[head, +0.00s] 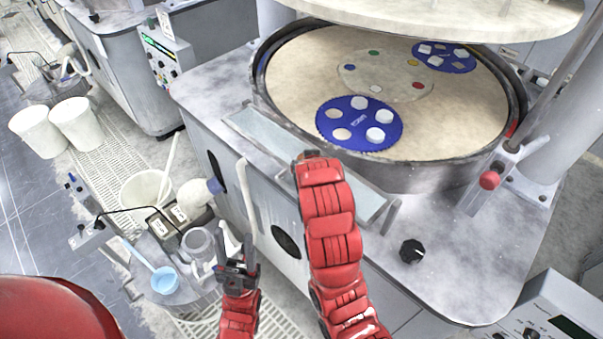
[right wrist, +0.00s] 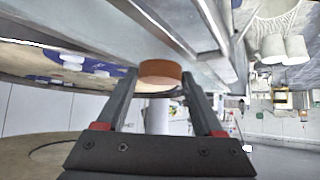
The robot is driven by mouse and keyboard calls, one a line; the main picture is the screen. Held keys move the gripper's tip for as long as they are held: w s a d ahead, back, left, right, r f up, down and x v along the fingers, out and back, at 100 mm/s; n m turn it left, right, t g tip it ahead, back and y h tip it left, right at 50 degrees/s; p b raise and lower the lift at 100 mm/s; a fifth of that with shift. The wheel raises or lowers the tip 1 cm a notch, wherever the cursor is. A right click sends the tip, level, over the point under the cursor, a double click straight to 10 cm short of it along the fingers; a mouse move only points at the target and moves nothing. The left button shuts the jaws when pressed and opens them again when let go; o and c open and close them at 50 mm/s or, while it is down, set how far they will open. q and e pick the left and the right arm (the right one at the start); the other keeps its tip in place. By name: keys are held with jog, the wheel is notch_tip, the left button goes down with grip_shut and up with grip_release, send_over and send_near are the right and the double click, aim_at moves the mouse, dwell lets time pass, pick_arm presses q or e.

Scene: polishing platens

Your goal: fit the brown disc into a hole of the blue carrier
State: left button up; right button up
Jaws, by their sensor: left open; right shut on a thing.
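The brown disc (right wrist: 160,73) is between the fingertips of my right gripper (right wrist: 159,82), which is shut on it. My right arm hides the disc and most of this gripper in the head view. The near blue carrier (head: 358,145) lies flat on the tan platen, beyond and right of the arm's end. White discs fill some of its holes; others show a tan surface. Blue carrier surface also shows at the left of the right wrist view (right wrist: 75,79), apart from the disc. My left gripper (head: 237,265) is open and empty, low beside the machine.
A second blue carrier (head: 436,63) with white pieces lies at the platen's back. The raised metal rim (head: 420,176) surrounds the platen (head: 475,115). A trough (head: 262,130) runs before it. The lid (head: 450,14) hangs above. Jars and a blue ladle (head: 163,279) stand near my left gripper.

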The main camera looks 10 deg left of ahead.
jog(key=w+d+b, duration=0.2)
jog(key=w, duration=0.4)
jog(key=w+d+b, duration=0.3)
jog(key=w, duration=0.3)
jog(key=w+d+b, duration=0.2)
jog(key=w, duration=0.4)
jog(key=shift+d+f, duration=0.1)
jog(key=shift+d, duration=0.1)
jog(key=b, duration=0.4)
send_over(342, 134)
jog(key=s, duration=0.2)
jog(key=f, duration=0.4)
jog(key=shift+s+d+f, duration=0.1)
jog(key=shift+d+f, duration=0.1)
jog(key=shift+f, duration=0.95)
jog(key=shift+f+b, duration=0.3)
jog(key=shift+b, duration=0.1)
jog(key=shift+s+f+b, duration=0.25)
jog(key=shift+f+b, duration=0.05)
jog(key=shift+f, duration=0.05)
